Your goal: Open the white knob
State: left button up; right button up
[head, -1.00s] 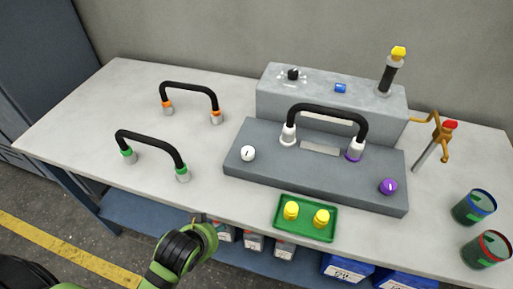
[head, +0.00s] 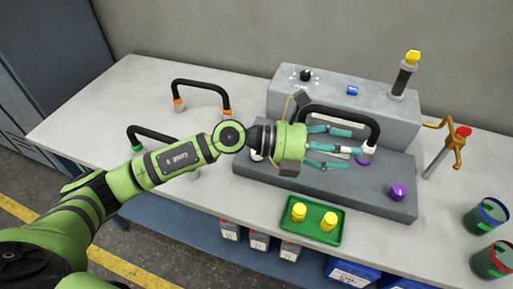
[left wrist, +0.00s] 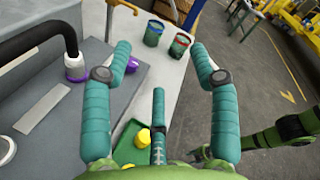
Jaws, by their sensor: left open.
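The white knob (head: 257,155) sits at the left end of the grey panel (head: 370,195) in the head view, mostly hidden by my left wrist. My left gripper (head: 350,149) is over the panel, right of the knob, with its fingers pointing right. Its teal fingers are spread and empty; they also show in the left wrist view (left wrist: 160,62). Beyond the fingertips is the purple-ringed end of the black hose. A white round part (left wrist: 6,150) shows at the left edge of the left wrist view; I cannot tell whether it is the knob or the hose's white end.
A black hose (head: 345,111) arches over the panel, behind the gripper. A purple knob (head: 398,192) is on the panel's right. A green tray (head: 312,233) with yellow parts lies in front. Two cans (head: 488,217) stand at the right.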

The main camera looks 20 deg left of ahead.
pick_arm(q)
jog(key=w+a+f+m+y, duration=0.1)
jog(key=w+a+f+y, duration=0.1)
jog(key=a+f+y, duration=0.35)
jog(key=w+a+f+m+g+y, duration=0.1)
jog(key=w+a+f+m+y, duration=0.15)
jog(key=a, duration=0.65)
jog(key=w+a+f+y, duration=0.25)
jog(key=a+y, duration=0.25)
jog(key=a, duration=0.3)
jog(key=p+x, duration=0.1)
jog(key=x, duration=0.3)
jog(key=p+x, duration=0.1)
jog(key=x, duration=0.1)
jog(key=shift+d+p, duration=0.3)
jog(key=shift+f, duration=0.25)
jog(key=c, duration=1.1)
